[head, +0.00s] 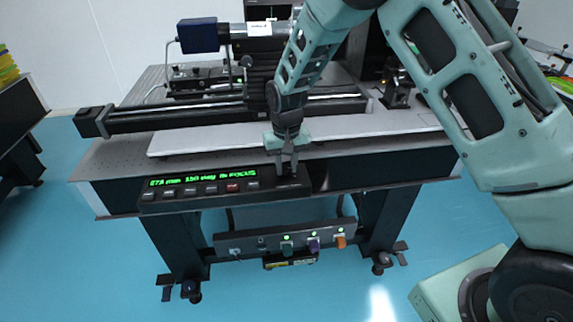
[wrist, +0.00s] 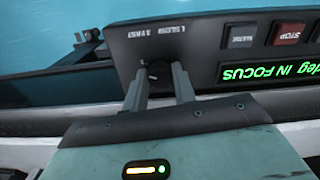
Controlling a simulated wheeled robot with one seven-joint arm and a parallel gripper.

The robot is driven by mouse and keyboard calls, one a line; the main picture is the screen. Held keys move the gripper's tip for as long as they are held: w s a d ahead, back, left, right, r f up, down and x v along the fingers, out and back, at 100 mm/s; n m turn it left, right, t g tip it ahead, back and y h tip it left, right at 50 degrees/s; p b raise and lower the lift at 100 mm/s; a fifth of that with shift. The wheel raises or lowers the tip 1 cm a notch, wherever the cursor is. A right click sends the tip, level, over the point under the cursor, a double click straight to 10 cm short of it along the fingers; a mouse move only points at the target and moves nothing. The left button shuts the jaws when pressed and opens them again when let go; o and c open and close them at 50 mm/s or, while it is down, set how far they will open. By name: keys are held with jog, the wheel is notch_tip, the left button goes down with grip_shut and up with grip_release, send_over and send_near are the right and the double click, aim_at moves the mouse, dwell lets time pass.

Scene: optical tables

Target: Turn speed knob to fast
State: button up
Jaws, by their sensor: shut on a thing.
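The speed knob (wrist: 158,73) is a small dark knob on the black control panel (wrist: 203,42), with white printed labels that read like SLOW and FAST beside it. My gripper (wrist: 160,82) is at the knob, with one finger on each side, shut on it. In the head view my gripper (head: 287,170) reaches down to the right end of the control panel (head: 212,191) on the table's front edge. The knob is hidden behind the fingers there. I cannot tell which label the knob points to.
The panel has a green lit display (head: 203,181), a red STOP button (wrist: 290,32) and a MARK button (wrist: 241,35). A long black rail (head: 180,117) lies across the optical table. A lower shelf carries several coloured connectors (head: 314,243). Blue floor is open in front.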

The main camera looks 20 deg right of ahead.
aim_at(286, 168)
jog(key=shift+r+m, duration=0.1)
jog(key=shift+m, duration=0.4)
jog(key=o, duration=1)
notch_tip(286, 168, up, 17)
jog(key=b, duration=0.2)
jog(key=shift+r, duration=0.15)
